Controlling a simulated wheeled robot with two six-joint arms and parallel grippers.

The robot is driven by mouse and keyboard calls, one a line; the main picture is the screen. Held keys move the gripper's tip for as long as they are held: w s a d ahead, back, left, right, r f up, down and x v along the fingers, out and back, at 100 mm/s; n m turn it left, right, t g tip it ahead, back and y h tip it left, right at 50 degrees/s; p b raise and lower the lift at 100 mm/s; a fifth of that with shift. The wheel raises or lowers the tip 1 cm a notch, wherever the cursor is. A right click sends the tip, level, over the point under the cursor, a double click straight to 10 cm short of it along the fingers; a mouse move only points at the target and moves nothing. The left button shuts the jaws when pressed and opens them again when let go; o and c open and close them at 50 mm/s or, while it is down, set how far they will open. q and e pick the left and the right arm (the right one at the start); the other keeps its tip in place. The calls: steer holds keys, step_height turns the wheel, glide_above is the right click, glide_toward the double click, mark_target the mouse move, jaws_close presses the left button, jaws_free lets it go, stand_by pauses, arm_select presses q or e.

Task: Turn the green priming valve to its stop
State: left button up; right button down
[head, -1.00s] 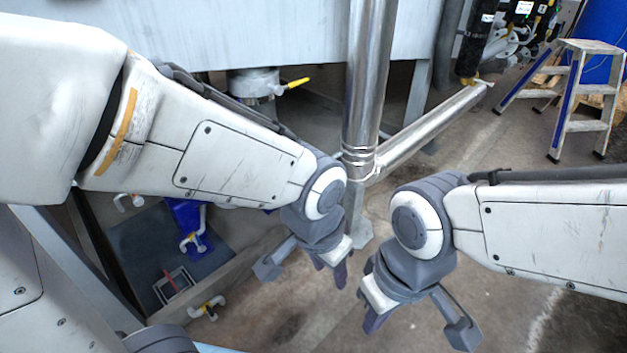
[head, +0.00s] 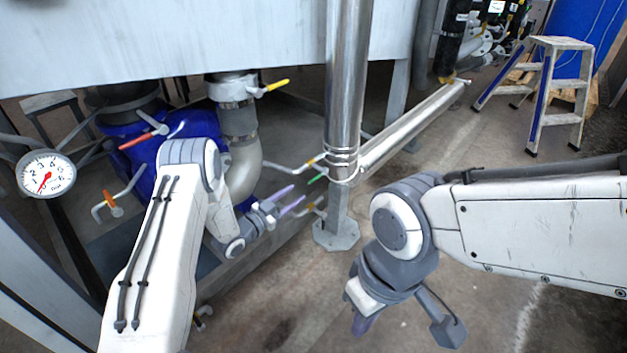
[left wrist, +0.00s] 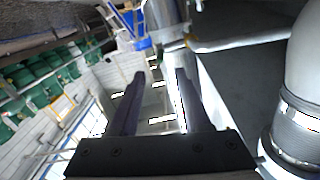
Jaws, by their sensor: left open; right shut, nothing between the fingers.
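A small green handle (head: 318,178), which looks like the priming valve, shows beside the upright steel pipe (head: 345,90), just below a yellow-orange handle. My left gripper (head: 297,194) is open, its purple fingers pointing right towards the pipe and ending a little short of the green handle in the picture. I cannot tell how far apart they are in depth. My right gripper (head: 361,318) is shut and empty, pointing down, low and right of the pipe.
A pressure gauge (head: 46,174) and a red-handled valve (head: 143,138) stand at left. A yellow-handled valve (head: 272,87) sits under the grey tank (head: 180,40). A slanted steel pipe (head: 415,125) runs back right. A step ladder (head: 560,95) stands on open floor at far right.

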mark_target(314, 179)
arm_select(q)
steer(key=b+x, duration=0.3)
steer(key=x, duration=0.6)
steer(key=shift+w+d+f+b, duration=0.1)
steer(key=shift+w+b, duration=0.05)
steer(key=shift+b, duration=0.25)
steer(key=shift+w+d, duration=0.25)
steer(key=shift+w, duration=0.1)
steer(key=shift+c, duration=0.4)
jaws_close()
steer(key=shift+a, duration=0.15)
